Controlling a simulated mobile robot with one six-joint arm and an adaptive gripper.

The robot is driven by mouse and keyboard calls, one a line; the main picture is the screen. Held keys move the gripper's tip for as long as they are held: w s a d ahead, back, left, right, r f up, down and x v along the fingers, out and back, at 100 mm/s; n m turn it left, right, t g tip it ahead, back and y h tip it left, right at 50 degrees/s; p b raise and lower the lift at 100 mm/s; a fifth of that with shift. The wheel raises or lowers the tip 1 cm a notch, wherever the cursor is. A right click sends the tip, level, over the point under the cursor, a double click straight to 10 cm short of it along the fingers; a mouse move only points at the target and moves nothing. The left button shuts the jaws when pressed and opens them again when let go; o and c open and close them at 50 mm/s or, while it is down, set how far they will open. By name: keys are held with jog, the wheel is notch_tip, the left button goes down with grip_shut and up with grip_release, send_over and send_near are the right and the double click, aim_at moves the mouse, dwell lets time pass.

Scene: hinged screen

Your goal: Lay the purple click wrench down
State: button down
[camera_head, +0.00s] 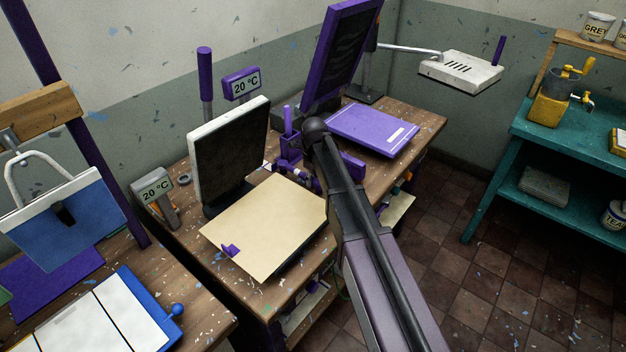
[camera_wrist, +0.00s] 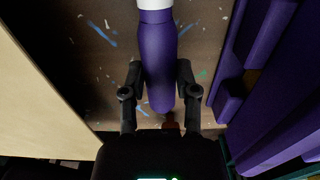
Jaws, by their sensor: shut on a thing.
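The purple click wrench (camera_wrist: 158,45) shows in the wrist view as a thick, rounded purple handle with a pale white part at the top edge. My gripper (camera_wrist: 160,72) is shut on this handle, one dark finger on each side. The handle's rounded end points toward my palm; the wrench's far end is out of frame. Wooden bench top shows behind the handle; I cannot tell whether they touch. In the head view my dark arm reaches over the middle bench and hides the fingers. I cannot pick out the wrench there with certainty.
The wooden bench (camera_head: 406,116) carries a cream board (camera_head: 270,225) with a raised dark screen (camera_head: 232,150) behind it. A purple flat plate (camera_head: 372,130) and a tall purple-framed screen (camera_head: 342,50) stand farther back. Purple parts (camera_wrist: 275,90) lie close right of my gripper.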

jog(key=shift+f, duration=0.1)
jog(key=shift+c, duration=1.8)
grip_release()
notch_tip(320, 180, up, 12)
jog(key=p, duration=1.2)
jog(key=shift+d, duration=0.1)
jog(key=shift+s, duration=0.1)
